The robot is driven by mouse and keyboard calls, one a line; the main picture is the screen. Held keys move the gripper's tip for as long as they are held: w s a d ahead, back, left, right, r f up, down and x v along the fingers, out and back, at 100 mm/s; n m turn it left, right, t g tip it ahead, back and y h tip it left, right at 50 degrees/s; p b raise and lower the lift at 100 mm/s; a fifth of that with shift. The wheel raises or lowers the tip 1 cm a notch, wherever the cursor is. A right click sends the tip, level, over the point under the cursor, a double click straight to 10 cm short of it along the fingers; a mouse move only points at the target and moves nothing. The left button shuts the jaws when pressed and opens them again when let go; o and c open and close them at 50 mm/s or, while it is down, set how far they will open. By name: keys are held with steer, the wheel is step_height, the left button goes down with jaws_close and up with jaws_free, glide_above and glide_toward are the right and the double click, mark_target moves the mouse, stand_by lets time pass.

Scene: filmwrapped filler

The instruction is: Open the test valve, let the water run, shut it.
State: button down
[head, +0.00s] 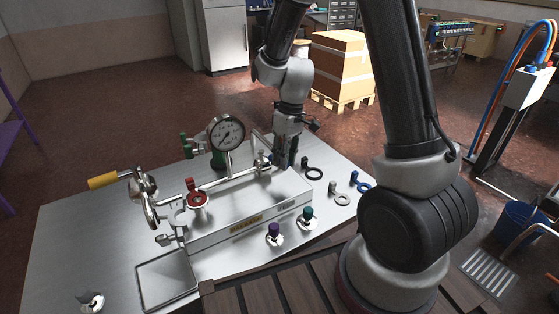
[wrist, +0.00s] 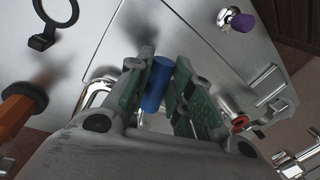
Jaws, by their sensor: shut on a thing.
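My gripper (head: 284,160) reaches down at the right end of the metal test rig (head: 250,212). In the wrist view its green-padded fingers (wrist: 163,92) are shut on a blue cylindrical handle (wrist: 158,82). The fingers hide this handle in the head view. I cannot tell how far the valve is turned, and no running water can be made out. A round pressure gauge (head: 226,132) stands upright on the rig. A red knob (head: 193,188) sits on the rig's left part, and a yellow-gripped lever (head: 103,181) sticks out at the far left.
A purple knob (head: 273,230) and a green knob (head: 307,212) stand along the front. An open tray (head: 167,281) is at the front left. The table's left part is mostly clear.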

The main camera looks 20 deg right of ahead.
steer(key=w+d+n, duration=0.2)
steer(key=n, duration=0.1)
steer(key=shift+n+g, duration=0.3)
steer(key=shift+w+d+n+h, duration=0.3)
steer(key=shift+w+n, duration=0.35)
steer(key=shift+n, duration=0.4)
steer(key=shift+w+d+n+h, duration=0.2)
steer(key=shift+w+d+n, duration=0.3)
steer(key=shift+n, duration=0.55)
steer(key=shift+w+a, duration=0.15)
steer(key=c, duration=1.3)
jaws_free()
steer(key=r, duration=0.4)
steer(key=w+r, duration=0.1)
steer(key=r, duration=0.3)
steer(key=w+r, duration=0.1)
steer(key=r, duration=0.2)
steer(key=shift+w+d+r, duration=0.1)
steer(key=shift+d+r, duration=0.3)
